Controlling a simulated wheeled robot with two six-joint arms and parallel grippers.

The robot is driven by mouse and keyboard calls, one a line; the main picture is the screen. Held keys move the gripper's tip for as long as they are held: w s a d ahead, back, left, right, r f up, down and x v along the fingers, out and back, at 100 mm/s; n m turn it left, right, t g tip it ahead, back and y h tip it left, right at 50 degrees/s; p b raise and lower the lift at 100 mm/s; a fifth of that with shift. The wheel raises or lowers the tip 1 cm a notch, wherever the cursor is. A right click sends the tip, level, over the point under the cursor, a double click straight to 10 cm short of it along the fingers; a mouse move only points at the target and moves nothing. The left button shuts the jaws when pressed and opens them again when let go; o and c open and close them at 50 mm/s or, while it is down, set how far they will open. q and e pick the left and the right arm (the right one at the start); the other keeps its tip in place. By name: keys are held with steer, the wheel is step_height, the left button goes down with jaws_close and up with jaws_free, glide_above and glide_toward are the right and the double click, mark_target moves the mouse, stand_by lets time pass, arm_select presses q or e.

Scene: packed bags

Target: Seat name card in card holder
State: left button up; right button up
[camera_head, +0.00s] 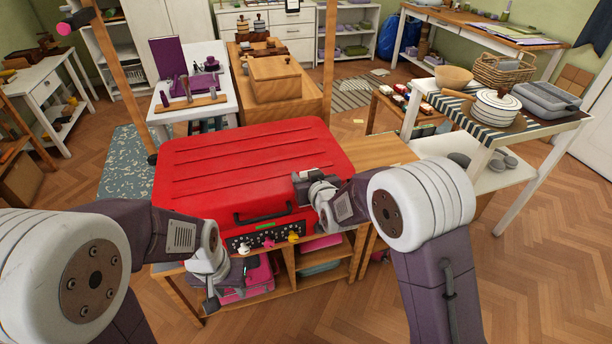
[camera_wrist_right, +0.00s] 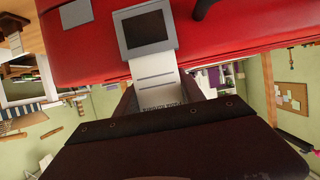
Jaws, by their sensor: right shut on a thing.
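The name card (camera_wrist_right: 155,78) is a pale strip with printed lines in the right wrist view. My right gripper (camera_wrist_right: 160,97) is shut on its near end. The card holder (camera_wrist_right: 148,30) is a grey frame with a dark window, against the red suitcase (camera_wrist_right: 85,38). The card's far end meets the holder's near edge; I cannot tell whether it is inside. In the head view my right gripper (camera_head: 308,186) is at the right part of the red suitcase (camera_head: 245,165). My left gripper (camera_head: 210,290) hangs near the suitcase's front left corner, its jaws unclear.
A black handle (camera_head: 275,213) stands on the suitcase near my right gripper. Below it are a green strip and small coloured knobs (camera_head: 268,242). The wooden table top (camera_head: 375,152) is bare right of the suitcase. Side tables with pots and other goods stand behind.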

steer(key=shift+f+b, duration=0.35)
steer(key=shift+f, duration=0.15)
steer(key=o, duration=1.4)
steer(key=shift+s, duration=0.1)
steer(key=shift+c, duration=0.2)
steer(key=p+v, duration=0.1)
steer(key=v, duration=0.8)
steer(key=shift+r, duration=0.2)
